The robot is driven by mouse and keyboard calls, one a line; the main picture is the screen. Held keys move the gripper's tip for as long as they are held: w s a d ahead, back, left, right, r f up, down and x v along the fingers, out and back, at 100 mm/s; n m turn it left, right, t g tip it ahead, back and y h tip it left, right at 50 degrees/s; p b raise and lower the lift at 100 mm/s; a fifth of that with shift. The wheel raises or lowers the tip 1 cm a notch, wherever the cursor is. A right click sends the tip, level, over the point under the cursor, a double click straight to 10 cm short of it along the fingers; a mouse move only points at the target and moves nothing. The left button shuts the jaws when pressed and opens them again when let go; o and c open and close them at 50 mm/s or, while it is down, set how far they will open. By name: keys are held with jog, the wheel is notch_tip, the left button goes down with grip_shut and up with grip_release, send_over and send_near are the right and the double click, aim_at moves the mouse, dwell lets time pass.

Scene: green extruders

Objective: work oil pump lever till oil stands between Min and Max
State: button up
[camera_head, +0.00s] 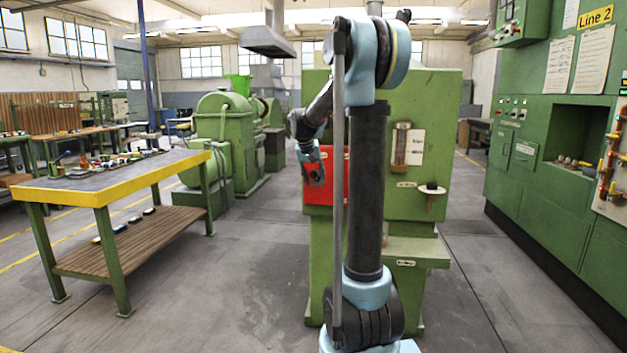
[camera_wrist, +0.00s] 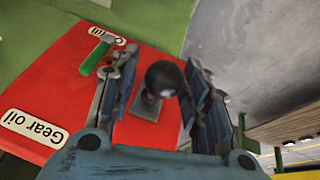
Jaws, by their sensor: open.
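A red panel marked "Gear oil" (camera_wrist: 60,125) fills much of the wrist view. The same red box (camera_head: 340,185) sits on the front of the green machine in the head view. A black ball knob on a short grey stem (camera_wrist: 162,78), apparently the pump lever, stands out from the red panel. My gripper (camera_wrist: 166,72) is open, with one finger on each side of the knob; contact cannot be told. In the head view my gripper (camera_head: 316,178) is in front of the red box. A sight glass (camera_head: 401,147) with an amber tint is right of my arm; its level is too small to read.
A small green handle (camera_wrist: 97,55) lies left of the knob. A yellow-edged workbench (camera_head: 110,190) stands left, a green control cabinet (camera_head: 545,180) right.

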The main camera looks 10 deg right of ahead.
grip_shut()
